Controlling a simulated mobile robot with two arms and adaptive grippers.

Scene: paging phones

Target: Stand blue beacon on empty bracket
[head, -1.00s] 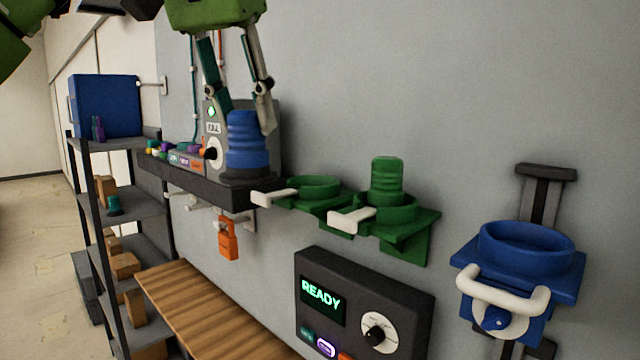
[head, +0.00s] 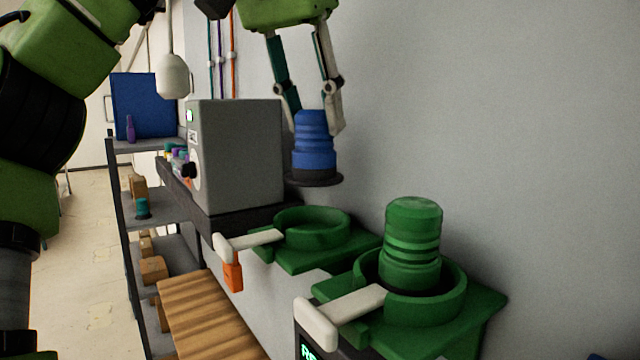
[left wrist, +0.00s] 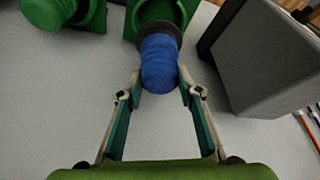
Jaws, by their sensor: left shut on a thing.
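The blue beacon (head: 314,146) is a ribbed blue cylinder on a dark round base. My left gripper (head: 309,112) is shut on it from above and holds it upright in the air, just behind and above the empty green bracket (head: 312,229). In the left wrist view the beacon (left wrist: 159,62) sits between the fingertips (left wrist: 159,80), with its base overlapping the green bracket's ring (left wrist: 158,10). A second green bracket (head: 455,299) holds a green beacon (head: 412,240). My right gripper cannot be made out.
A grey box (head: 236,152) on a dark wall shelf stands close left of the beacon. Both green brackets have white levers in front. A metal rack (head: 150,205) and a wooden bench (head: 205,310) are at left. The wall right of the beacon is clear.

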